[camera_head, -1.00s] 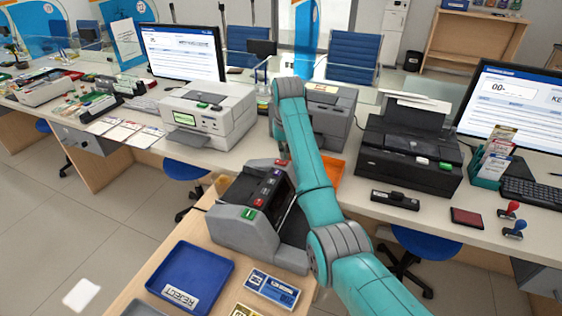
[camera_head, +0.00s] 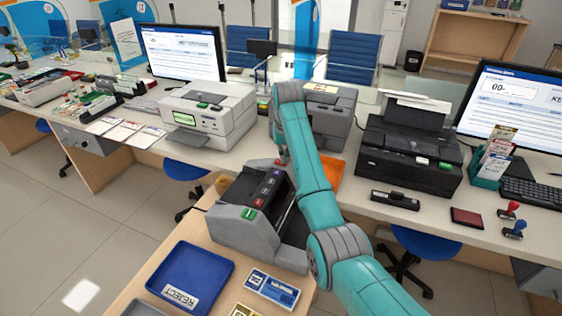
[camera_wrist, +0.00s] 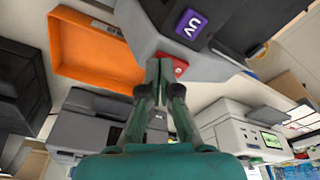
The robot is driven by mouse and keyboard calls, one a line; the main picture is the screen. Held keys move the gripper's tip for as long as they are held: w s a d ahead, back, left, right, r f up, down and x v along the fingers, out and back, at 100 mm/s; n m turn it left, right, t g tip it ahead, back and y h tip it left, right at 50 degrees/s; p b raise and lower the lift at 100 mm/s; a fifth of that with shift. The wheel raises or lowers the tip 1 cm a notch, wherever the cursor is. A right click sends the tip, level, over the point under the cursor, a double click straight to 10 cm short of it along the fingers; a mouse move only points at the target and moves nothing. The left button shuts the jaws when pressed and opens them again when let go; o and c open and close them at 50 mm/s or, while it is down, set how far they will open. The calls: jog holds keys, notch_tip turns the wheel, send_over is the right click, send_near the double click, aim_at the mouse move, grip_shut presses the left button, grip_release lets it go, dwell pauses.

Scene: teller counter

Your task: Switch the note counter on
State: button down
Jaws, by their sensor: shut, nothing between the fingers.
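The note counter (camera_head: 232,230) is a grey machine with a dark middle, on the low wooden table. A row of coloured keys, including a green key (camera_head: 249,213), runs along its top. In the wrist view its grey housing (camera_wrist: 137,32) carries a purple UV key (camera_wrist: 190,25) and a small red switch (camera_wrist: 181,67) at the edge. My gripper (camera_wrist: 161,66) is shut and empty, its tips right beside the red switch. I cannot tell whether they touch it. In the head view the gripper is at the counter's far end, largely hidden by my arm.
An orange tray (camera_head: 331,172) lies beyond the counter, near my gripper. A white printer (camera_head: 211,113) and a black printer (camera_head: 408,154) stand on the long desk behind.

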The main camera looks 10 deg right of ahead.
jog(key=shift+r, duration=3.4)
